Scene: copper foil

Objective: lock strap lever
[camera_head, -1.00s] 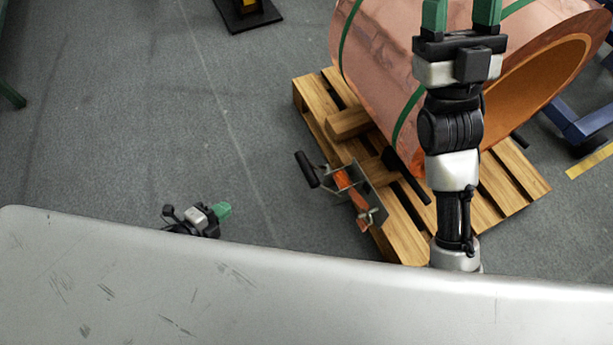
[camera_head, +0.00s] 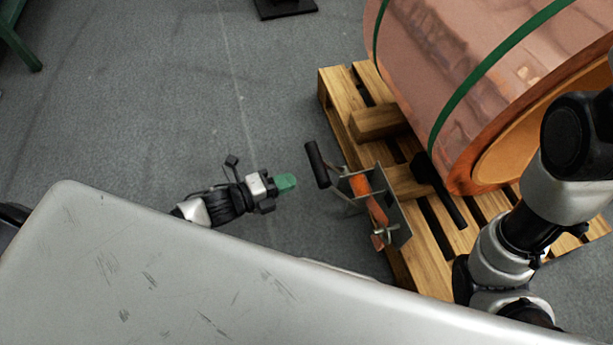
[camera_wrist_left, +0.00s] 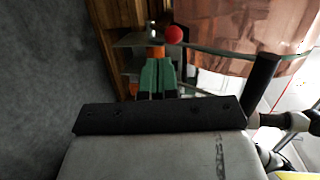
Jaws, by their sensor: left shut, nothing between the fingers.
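The strap lever device is a metal bracket (camera_head: 383,205) with an orange part (camera_head: 371,200) and a black handle (camera_head: 317,164). It stands at the pallet's left edge, handle tilted up to the left. My left gripper (camera_head: 286,182) has its green fingers together and empty, just left of and below the handle, apart from it in the head view. In the left wrist view the shut fingers (camera_wrist_left: 157,76) point at the metal bracket (camera_wrist_left: 135,42); a black handle (camera_wrist_left: 262,82) shows to their right. My right arm shows at the right, its gripper out of view.
A copper foil roll (camera_head: 450,65) with green straps (camera_head: 490,72) lies on a wooden pallet (camera_head: 335,86). A black bar (camera_head: 447,195) lies on the pallet. A red knob (camera_wrist_left: 174,34) shows near the bracket. Grey floor (camera_head: 180,100) left of the pallet is clear.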

